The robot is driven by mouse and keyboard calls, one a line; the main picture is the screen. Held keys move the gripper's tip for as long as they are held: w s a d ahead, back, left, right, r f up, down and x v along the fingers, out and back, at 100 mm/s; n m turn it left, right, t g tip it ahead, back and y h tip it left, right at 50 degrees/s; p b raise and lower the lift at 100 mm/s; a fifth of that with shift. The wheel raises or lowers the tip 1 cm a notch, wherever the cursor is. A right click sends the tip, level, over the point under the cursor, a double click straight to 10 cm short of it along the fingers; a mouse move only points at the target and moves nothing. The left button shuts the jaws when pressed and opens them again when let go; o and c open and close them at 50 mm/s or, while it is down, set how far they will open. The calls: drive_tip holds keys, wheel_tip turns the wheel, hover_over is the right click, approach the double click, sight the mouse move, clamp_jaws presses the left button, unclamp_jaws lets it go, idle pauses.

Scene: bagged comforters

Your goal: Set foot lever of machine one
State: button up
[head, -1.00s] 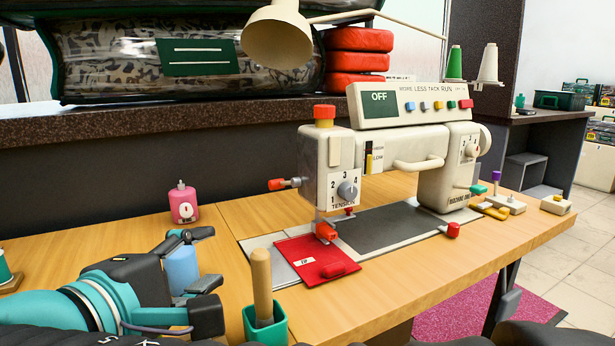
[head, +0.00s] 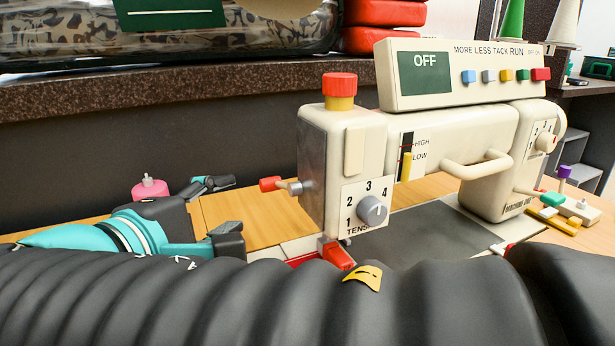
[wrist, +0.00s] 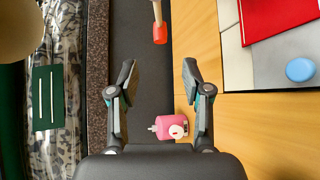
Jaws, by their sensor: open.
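The cream sewing machine (head: 450,140) stands on the wooden table, its screen reading OFF. A lever with a red tip (head: 270,184) sticks out of the left side of its head; the red tip also shows in the wrist view (wrist: 159,34). A red foot piece (head: 337,256) sits under the head. I cannot tell for sure which of these is the foot lever. My gripper (head: 226,210) is open and empty, left of the machine head. In the wrist view the red tip lies ahead of the open fingers (wrist: 159,70), apart from them.
A red cloth (wrist: 275,18) and a blue round top (wrist: 300,69) lie right in the wrist view. A dark speckled ledge (head: 150,95) with a bagged comforter (head: 100,30) runs along the back. The table's front is hidden in the head view.

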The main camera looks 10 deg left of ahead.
sight(268, 186)
drive_tip(key=x, duration=1.3)
drive_tip(key=shift+d, duration=0.1)
clamp_jaws()
